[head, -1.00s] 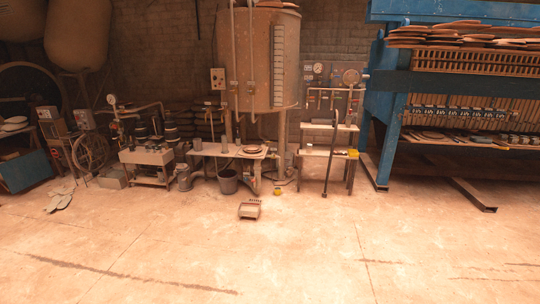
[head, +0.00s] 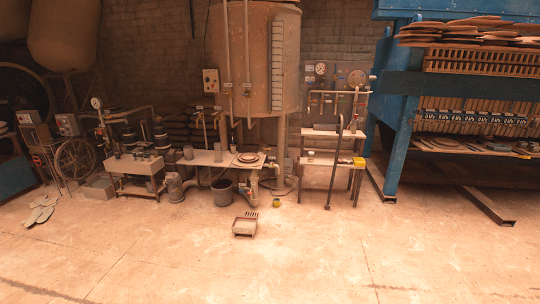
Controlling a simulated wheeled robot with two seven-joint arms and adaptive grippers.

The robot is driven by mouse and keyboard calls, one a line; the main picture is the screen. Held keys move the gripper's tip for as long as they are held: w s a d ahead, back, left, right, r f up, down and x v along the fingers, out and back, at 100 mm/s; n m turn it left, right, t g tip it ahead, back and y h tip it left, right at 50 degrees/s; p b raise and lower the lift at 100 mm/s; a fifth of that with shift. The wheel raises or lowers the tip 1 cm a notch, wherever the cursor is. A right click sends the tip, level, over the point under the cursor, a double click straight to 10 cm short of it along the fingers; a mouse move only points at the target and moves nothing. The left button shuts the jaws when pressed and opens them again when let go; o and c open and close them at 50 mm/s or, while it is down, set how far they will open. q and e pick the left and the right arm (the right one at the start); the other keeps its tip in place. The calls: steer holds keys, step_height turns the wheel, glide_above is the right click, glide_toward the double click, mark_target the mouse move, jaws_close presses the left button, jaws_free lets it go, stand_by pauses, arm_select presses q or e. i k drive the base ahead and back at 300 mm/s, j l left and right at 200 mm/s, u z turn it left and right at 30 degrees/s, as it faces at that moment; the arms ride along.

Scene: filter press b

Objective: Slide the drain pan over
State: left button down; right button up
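A small shallow pan (head: 244,226) with a light interior and a reddish slatted part along its back edge sits on the floor, in front of the low bench in the head view. It looks like the drain pan, though it is small at this distance. Neither of my grippers shows in the head view.
A small yellow-green cup (head: 276,202) is on the floor right of the pan. A shelf stand (head: 333,160) and blue press frame (head: 402,150) stand further right. The front floor is clear.

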mark_target(246, 224)
steer(key=i+u, duration=0.25)
steer(key=i, duration=0.55)
steer(key=i+u, duration=0.25)
steer(key=i, duration=0.55)
steer(key=i+j+z, duration=0.2)
steer(key=i+z, duration=0.15)
steer(key=i, duration=0.25)
steer(key=i+j+z, duration=0.4)
steer(key=i, duration=0.15)
steer(key=i+j+z, duration=0.35)
steer(key=i+j, duration=0.15)
